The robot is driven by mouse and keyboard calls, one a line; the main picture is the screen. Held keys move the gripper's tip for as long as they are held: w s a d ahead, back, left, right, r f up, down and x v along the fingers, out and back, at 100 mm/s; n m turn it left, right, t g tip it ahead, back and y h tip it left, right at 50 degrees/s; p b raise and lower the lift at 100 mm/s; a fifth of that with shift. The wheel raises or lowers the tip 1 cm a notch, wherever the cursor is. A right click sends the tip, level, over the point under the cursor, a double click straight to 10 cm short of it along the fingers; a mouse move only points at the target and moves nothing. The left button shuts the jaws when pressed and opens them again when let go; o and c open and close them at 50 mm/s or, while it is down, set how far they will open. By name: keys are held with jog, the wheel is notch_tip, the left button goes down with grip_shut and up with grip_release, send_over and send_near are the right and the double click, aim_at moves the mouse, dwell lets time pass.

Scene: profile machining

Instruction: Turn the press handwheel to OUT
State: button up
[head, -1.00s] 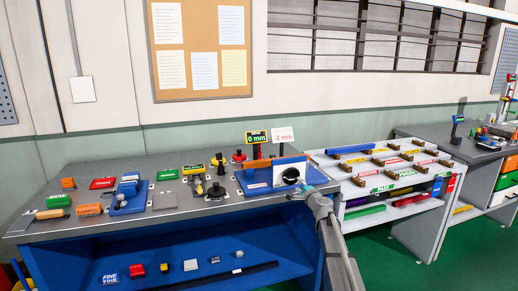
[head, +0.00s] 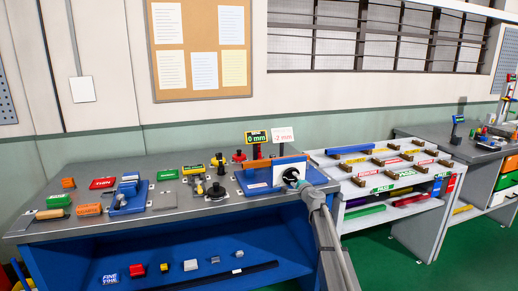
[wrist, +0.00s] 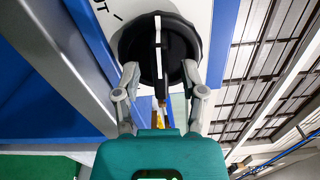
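The black press handwheel (head: 290,174) is on the white front plate (head: 279,175) of the blue press fixture on the bench. In the wrist view the handwheel (wrist: 142,40) fills the top middle, with a light pointer bar across it. In the head view my gripper (head: 300,183) partly covers the wheel.
A "0 mm" sign (head: 256,137) and a "-2 mm" sign (head: 283,135) stand behind the press. Several small blocks and fixtures sit on the bench to the left. A white rack (head: 400,210) with coloured bars stands right of the bench.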

grip_shut()
jog(key=shift+n, duration=2.3)
jog(key=shift+n, duration=2.3)
jog(key=shift+o, duration=1.1)
grip_release()
